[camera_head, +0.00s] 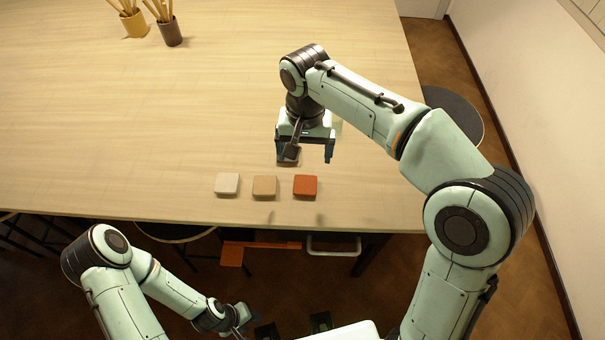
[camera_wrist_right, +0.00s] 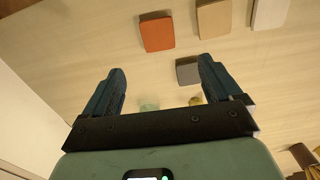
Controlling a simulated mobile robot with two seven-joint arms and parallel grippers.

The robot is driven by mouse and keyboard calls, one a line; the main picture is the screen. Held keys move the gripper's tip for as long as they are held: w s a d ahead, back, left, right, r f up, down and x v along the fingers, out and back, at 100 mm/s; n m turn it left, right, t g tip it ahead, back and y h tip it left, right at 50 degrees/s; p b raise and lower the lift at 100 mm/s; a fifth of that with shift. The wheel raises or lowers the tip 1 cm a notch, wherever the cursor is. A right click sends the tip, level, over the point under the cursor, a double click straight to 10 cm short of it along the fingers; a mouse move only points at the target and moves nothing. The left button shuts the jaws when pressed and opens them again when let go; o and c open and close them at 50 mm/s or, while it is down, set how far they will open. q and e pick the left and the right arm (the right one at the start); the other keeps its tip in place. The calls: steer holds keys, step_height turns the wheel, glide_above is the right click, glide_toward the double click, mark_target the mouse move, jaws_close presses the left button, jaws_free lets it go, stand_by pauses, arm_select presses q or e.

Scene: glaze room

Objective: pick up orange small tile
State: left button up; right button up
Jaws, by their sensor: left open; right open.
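The orange small tile (camera_head: 305,186) lies flat on the wooden table near its front edge, at the right end of a row of three. It also shows at the top of the right wrist view (camera_wrist_right: 157,33). My right gripper (camera_head: 305,154) is open and empty above the table, a little farther back than the orange tile and apart from it. Its two fingers (camera_wrist_right: 160,88) are spread wide in the wrist view, with the orange tile beyond their tips. My left gripper (camera_head: 243,317) is low in front of the table, far from the tile.
A tan tile (camera_head: 264,186) and a white tile (camera_head: 227,184) lie left of the orange one. A grey tile (camera_wrist_right: 188,71) lies behind the row, near the right gripper. Greenish and yellow pieces are partly hidden there. Two tool pots (camera_head: 134,24) (camera_head: 170,33) stand far back left.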

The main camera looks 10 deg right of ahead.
glide_above(305, 185)
step_height(305, 185, down, 5)
steer(key=shift+f+b, duration=0.1)
steer(key=shift+b, duration=0.25)
steer(key=shift+w+f, duration=0.2)
steer(key=shift+f, duration=0.4)
step_height(305, 185, down, 5)
steer(key=shift+s+f+b, duration=0.1)
steer(key=shift+s+b, duration=0.05)
steer(key=shift+b, duration=0.2)
arm_select(q)
steer(key=shift+s+f, duration=0.35)
steer(key=shift+f, duration=0.2)
steer(key=shift+s+f, duration=0.3)
steer(key=shift+f, duration=0.2)
arm_select(e)
steer(key=c, duration=1.2)
